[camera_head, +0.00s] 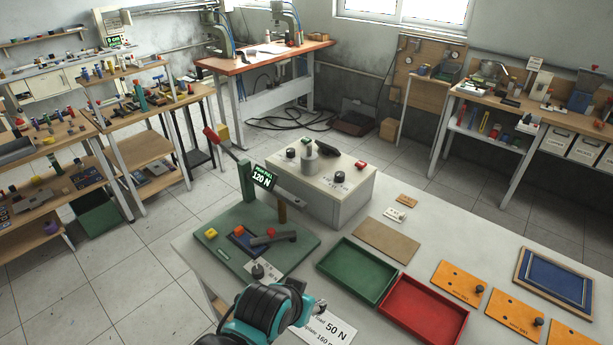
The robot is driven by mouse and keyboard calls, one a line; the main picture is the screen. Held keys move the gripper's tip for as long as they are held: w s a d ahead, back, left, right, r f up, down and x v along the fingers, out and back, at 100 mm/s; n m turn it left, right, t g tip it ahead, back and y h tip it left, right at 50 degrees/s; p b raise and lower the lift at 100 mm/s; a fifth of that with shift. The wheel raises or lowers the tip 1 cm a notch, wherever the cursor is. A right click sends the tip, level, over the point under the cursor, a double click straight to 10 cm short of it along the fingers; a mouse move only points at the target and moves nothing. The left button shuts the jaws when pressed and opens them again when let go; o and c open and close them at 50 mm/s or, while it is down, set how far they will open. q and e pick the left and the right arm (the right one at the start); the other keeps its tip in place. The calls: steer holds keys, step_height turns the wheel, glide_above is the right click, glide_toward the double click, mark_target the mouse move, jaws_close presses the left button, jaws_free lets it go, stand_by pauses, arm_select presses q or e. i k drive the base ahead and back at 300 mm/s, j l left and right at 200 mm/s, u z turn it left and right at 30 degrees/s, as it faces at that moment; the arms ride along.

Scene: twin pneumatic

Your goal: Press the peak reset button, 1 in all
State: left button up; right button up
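A green test stand (222,258) sits on the near table, with a red-handled lever (226,152) and a display (263,177) reading "120 N", its upper line probably "PEAK PULL". A grey box (325,186) behind has black knobs and a red button (361,166). I cannot read which button is peak reset. A teal and black arm of mine, seemingly the left, enters at bottom centre; its gripper end (308,312) is in front of the stand, fingers unclear. My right gripper is not in view.
A green tray (357,272), a red tray (423,309) and orange plates (459,283) lie to the right. A brown board (388,241) lies behind the trays. A label card (330,329) reading "50 N" lies beside my arm. Benches stand farther back.

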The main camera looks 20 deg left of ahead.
mark_target(212, 232)
steer(key=k+u, duration=0.1)
steer(key=u, duration=0.4)
steer(key=k+j+u, duration=0.1)
steer(key=u, duration=0.35)
steer(key=j+u, duration=0.1)
steer(key=u, duration=0.4)
steer(key=k+j, duration=0.05)
